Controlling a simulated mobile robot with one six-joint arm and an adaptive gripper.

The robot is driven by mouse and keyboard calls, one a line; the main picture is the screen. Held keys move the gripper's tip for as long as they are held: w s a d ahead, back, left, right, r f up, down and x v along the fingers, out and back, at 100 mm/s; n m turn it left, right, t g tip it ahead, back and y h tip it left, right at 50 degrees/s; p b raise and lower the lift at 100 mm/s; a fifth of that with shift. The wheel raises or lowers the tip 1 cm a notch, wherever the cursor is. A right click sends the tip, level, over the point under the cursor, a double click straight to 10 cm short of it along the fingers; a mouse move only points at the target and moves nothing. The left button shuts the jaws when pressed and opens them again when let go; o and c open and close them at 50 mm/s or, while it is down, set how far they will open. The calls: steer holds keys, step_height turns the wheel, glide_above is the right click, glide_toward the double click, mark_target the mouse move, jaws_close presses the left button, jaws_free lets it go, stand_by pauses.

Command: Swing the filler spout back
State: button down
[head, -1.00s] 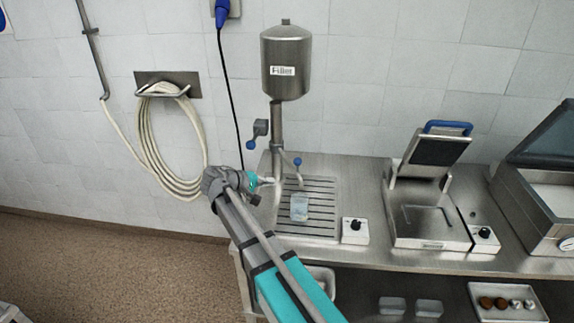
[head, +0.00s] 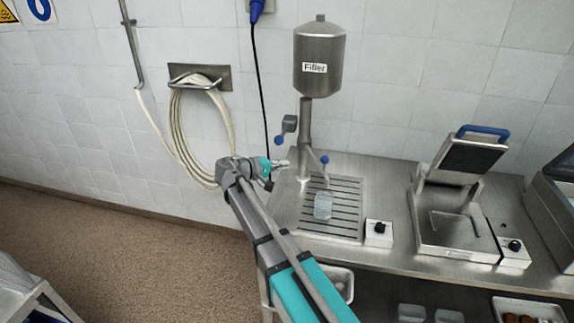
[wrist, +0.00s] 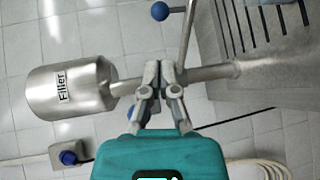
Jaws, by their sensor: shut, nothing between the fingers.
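The filler has a steel tank (head: 320,62) labelled "Filler" on an upright column (head: 305,115). A clear bluish cup (head: 323,206) stands upright on the grate below. My gripper (head: 284,165) is left of the column, fingers shut and empty. In the wrist view, my gripper (wrist: 157,68) overlaps the column (wrist: 215,73), and the spout's blue knob (wrist: 160,11) is at the top. Contact cannot be told. Part of the column is hidden behind the fingers.
A grey box with a blue-knobbed lever (head: 281,141) is on the column's left. A hose coil (head: 180,130) and a hanging black cable (head: 262,90) are on the wall. A press (head: 455,210) and a control knob box (head: 379,233) stand to the right.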

steer(key=b+x, duration=0.2)
steer(key=x, duration=1)
steer(key=shift+w+d, duration=0.2)
steer(key=shift+d, duration=0.1)
steer(key=shift+f, duration=0.15)
